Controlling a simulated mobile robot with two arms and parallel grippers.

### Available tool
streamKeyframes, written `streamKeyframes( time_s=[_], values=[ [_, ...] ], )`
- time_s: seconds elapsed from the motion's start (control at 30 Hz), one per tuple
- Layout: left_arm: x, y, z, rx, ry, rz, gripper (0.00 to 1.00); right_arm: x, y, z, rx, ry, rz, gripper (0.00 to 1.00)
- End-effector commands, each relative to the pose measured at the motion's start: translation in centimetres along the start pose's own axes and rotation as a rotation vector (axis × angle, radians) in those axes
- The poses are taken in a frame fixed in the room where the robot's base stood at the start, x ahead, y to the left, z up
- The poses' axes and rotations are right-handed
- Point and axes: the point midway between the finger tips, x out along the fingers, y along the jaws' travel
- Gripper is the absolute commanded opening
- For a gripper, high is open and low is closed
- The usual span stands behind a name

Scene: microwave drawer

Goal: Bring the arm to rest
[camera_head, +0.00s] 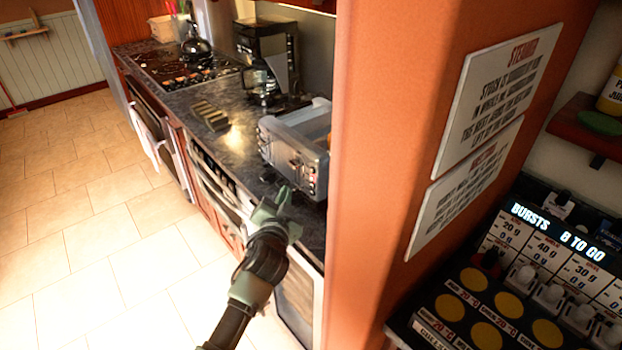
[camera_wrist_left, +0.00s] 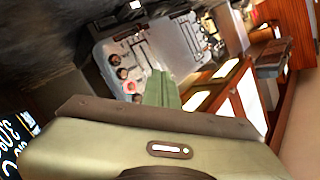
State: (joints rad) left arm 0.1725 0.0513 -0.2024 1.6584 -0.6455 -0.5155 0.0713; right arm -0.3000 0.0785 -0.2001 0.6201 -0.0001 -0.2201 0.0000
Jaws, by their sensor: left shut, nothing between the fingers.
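My left arm reaches up from the bottom of the head view. Its green left gripper (camera_head: 283,200) is shut and empty, just in front of the counter edge and below a grey toaster-oven-like appliance (camera_head: 298,150). In the left wrist view the shut fingers (camera_wrist_left: 160,90) point towards the appliance's front with its knobs (camera_wrist_left: 125,72). I cannot tell whether the fingertips touch anything. My right gripper is not in view.
An orange wall (camera_head: 375,150) stands close to the right of my arm. A control panel (camera_head: 520,270) is at the lower right. The dark counter (camera_head: 235,140) carries a coffee maker (camera_head: 270,50) and a kettle (camera_head: 195,42). The tiled floor (camera_head: 100,230) at left is clear.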

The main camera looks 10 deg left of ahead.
Motion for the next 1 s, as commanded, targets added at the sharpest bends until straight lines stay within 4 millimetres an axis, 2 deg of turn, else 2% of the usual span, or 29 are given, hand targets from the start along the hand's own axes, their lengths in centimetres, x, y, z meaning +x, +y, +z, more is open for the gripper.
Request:
streamKeyframes(
  time_s=[0.43,0.57,0.67,0.7,0.8,0.9,1.0],
  values=[
    [-0.1,0.0,0.2,-0.003,-0.007,0.001,0.00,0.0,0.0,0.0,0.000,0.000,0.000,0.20],
    [-2.2,0.4,3.0,-0.048,-0.091,0.022,0.00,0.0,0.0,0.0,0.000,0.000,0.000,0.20],
    [-6.2,1.3,7.2,-0.120,-0.236,0.066,0.00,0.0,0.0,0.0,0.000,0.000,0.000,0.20],
    [-8.4,1.8,9.1,-0.154,-0.307,0.094,0.00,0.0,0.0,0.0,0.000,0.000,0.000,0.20],
    [-14.5,3.2,13.0,-0.230,-0.483,0.177,0.00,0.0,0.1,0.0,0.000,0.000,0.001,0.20],
    [-19.5,4.3,15.2,-0.276,-0.612,0.253,0.00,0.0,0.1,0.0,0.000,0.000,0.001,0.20],
    [-23.5,5.1,16.3,-0.303,-0.706,0.317,0.00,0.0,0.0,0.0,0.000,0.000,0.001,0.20]
  ],
)
